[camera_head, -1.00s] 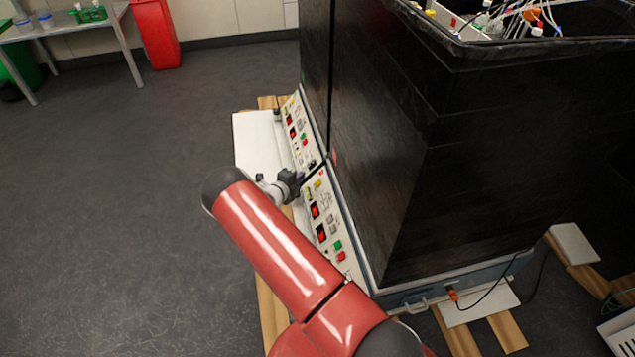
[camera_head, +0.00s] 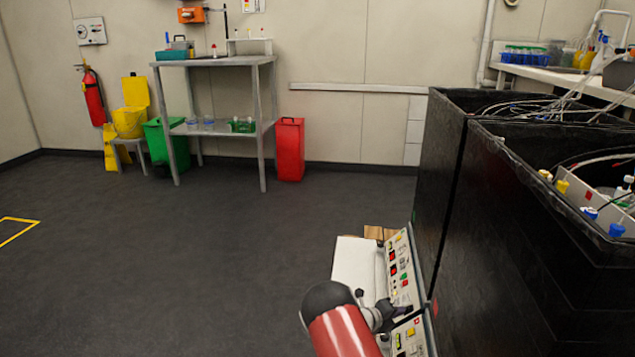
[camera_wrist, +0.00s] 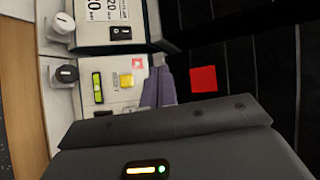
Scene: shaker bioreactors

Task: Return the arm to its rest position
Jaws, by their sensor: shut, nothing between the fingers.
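My red arm (camera_head: 343,332) reaches in from the bottom of the head view. My gripper (camera_head: 398,312) is at its end, close to the control panels on the front of the black bioreactor cabinets. In the wrist view the gripper's grey fingers (camera_wrist: 160,87) show above the dark gripper body and are shut with nothing between them. They are beside a control panel (camera_wrist: 117,80) with a yellow button, a green display and knobs. I cannot tell whether the fingertips touch the panel.
Black bioreactor cabinets (camera_head: 520,230) with tubes on top fill the right side. A white slab (camera_head: 353,266) lies left of the panels. A metal table (camera_head: 215,60) and a red bin (camera_head: 290,150) stand at the back wall. The floor on the left is clear.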

